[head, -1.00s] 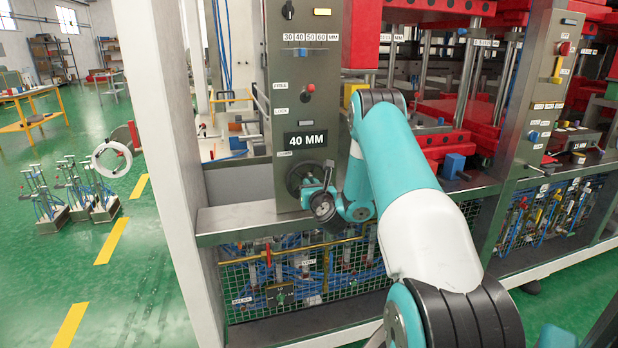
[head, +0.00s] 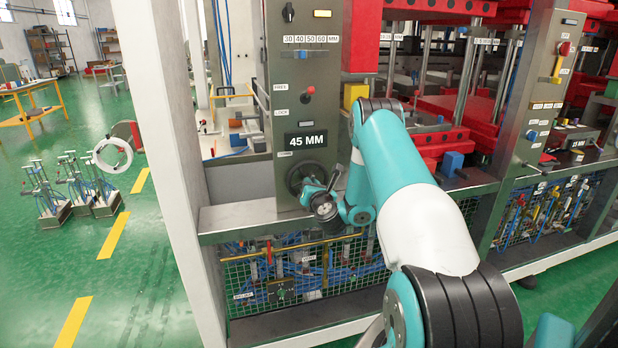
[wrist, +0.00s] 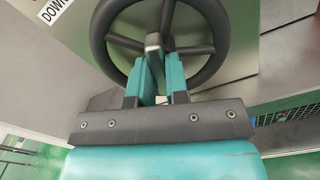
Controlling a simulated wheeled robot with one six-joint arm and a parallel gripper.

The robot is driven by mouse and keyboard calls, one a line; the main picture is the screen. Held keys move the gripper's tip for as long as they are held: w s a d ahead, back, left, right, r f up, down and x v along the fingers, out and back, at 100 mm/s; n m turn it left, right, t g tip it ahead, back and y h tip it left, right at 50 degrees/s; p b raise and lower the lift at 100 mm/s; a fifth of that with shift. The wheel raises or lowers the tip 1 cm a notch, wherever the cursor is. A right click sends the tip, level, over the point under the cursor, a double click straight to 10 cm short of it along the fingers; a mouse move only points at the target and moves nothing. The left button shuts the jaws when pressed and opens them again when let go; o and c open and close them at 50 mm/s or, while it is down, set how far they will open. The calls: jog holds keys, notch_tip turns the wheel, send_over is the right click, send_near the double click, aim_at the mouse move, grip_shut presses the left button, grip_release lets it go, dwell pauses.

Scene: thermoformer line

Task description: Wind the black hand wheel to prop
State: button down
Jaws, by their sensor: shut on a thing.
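The black hand wheel (head: 293,180) is on the lower part of the grey control post, partly hidden by my gripper (head: 312,186). In the wrist view, the wheel (wrist: 222,38) fills the top middle, with its rim and spokes showing. There, my gripper (wrist: 154,60) is shut on a part of the wheel near its middle, between its teal fingers; whether this is a knob or a spoke is hard to tell. The display (head: 306,139) above the wheel reads 45 MM. A scale (head: 311,39) marked 30, 40, 50, 60 MM is higher on the post.
A red knob (head: 310,91) is beside the FREE and LOCK labels. A black selector (head: 288,13) is at the post's top. A metal ledge (head: 240,218) runs below the wheel, above a mesh guard (head: 262,292). A red press (head: 450,110) stands right.

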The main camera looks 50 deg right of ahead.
jog(key=shift+d+r, duration=0.15)
jog(key=shift+r, duration=0.05)
jog(key=shift+m+p, duration=1.4)
jog(key=shift+p, duration=0.05)
jog(key=shift+m+p, duration=1.25)
jog(key=shift+m, duration=0.05)
jog(key=c, duration=1)
grip_release()
jog(key=shift+c, duration=0.2)
jog(key=shift+f, duration=0.1)
jog(key=shift+f+b, duration=0.15)
jog(key=shift+b, duration=0.15)
